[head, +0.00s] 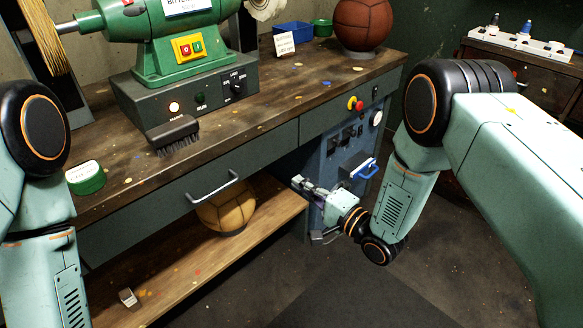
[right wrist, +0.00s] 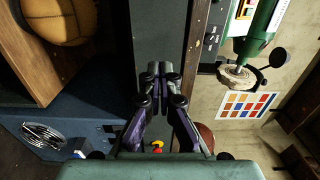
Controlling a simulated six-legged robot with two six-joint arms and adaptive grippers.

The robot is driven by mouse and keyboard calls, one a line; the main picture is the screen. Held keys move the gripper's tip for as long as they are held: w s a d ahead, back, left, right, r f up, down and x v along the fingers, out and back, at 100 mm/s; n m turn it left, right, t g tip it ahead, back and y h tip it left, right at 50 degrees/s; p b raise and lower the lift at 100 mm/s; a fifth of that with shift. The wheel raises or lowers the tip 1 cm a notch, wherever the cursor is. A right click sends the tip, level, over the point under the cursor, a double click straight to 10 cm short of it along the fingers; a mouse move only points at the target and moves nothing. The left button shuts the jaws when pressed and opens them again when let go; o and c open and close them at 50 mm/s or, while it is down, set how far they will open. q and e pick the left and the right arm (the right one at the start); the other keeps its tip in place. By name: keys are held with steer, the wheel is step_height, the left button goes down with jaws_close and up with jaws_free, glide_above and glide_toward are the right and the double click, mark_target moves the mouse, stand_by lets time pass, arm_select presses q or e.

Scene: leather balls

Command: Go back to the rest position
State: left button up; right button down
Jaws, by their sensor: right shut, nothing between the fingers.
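My right gripper (head: 303,184) is low in front of the bench, beside the blue-grey control cabinet (head: 345,150). It is shut and empty, its fingertips together in the right wrist view (right wrist: 158,72). A tan leather ball (head: 226,214) sits on the lower shelf, left of the gripper and apart from it; it also shows at the upper left of the right wrist view (right wrist: 58,18). A brown leather ball (head: 362,24) rests on the far right of the bench top. My left arm shows at the left edge; its gripper is out of view.
The workbench (head: 290,95) carries a green buffing machine (head: 185,45), a black brush (head: 172,134), a green tin (head: 85,178) and a blue bin (head: 293,34). A drawer handle (head: 212,188) juts from the front. Floor (head: 400,290) is clear at lower right.

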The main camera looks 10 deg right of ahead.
steer(key=s+d+f+n+g+h, duration=0.3)
steer(key=s+f+n+h, duration=0.1)
steer(key=s+f, duration=0.3)
steer(key=s+d+f+n+g+h, duration=0.35)
steer(key=s+f, duration=0.25)
steer(key=f, duration=0.2)
steer(key=s+d+n+g+h, duration=0.1)
steer(key=s+g, duration=0.3)
steer(key=s, duration=0.9)
steer(key=s+d+r+n+g+h+p, duration=0.1)
steer(key=s+d+g, duration=0.3)
steer(key=s, duration=0.9)
steer(key=shift+s+d+n+h, duration=0.15)
steer(key=shift+s+n+h, duration=0.05)
steer(key=shift+n+h, duration=0.3)
